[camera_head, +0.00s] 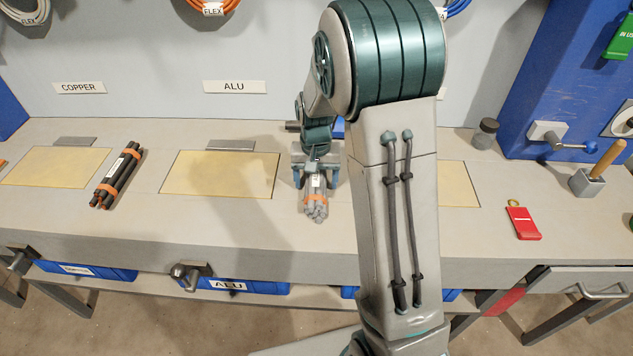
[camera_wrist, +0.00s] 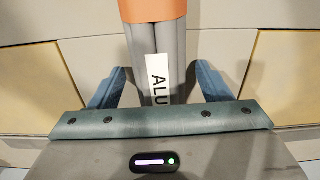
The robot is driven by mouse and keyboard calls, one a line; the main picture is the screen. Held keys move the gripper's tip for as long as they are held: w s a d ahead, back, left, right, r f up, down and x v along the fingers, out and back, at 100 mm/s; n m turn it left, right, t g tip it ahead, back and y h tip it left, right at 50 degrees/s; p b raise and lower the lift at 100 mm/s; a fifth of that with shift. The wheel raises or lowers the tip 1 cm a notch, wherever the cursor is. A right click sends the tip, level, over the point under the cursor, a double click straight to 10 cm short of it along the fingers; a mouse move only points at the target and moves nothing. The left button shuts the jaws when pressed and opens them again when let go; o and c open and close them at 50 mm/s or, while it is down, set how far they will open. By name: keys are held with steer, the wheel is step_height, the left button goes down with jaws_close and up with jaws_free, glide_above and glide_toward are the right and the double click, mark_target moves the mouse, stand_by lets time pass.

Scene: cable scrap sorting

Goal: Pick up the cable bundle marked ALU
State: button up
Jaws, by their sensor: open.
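The cable bundle marked ALU (camera_head: 316,206) is a grey bundle with orange bands, lying on the bench right of the middle yellow panel. In the wrist view the bundle (camera_wrist: 172,42) runs up the middle, with an orange band at the top and a white ALU label (camera_wrist: 159,78). My gripper (camera_head: 315,179) is at the far end of the bundle. Its blue fingers stand open on either side of the bundle, and in the wrist view the gripper (camera_wrist: 158,85) shows a gap on both sides. The fingertips' height against the bundle is hard to tell.
A dark cable bundle (camera_head: 118,175) with orange bands lies left of the middle yellow panel (camera_head: 221,174). A red tag (camera_head: 523,222) and a holder with a wooden handle (camera_head: 587,181) are at the right. Blue bins (camera_head: 236,286) hang below the bench. My arm hides part of the bench.

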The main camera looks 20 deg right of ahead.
steer(key=c, duration=1.5)
steer(key=shift+r, duration=0.1)
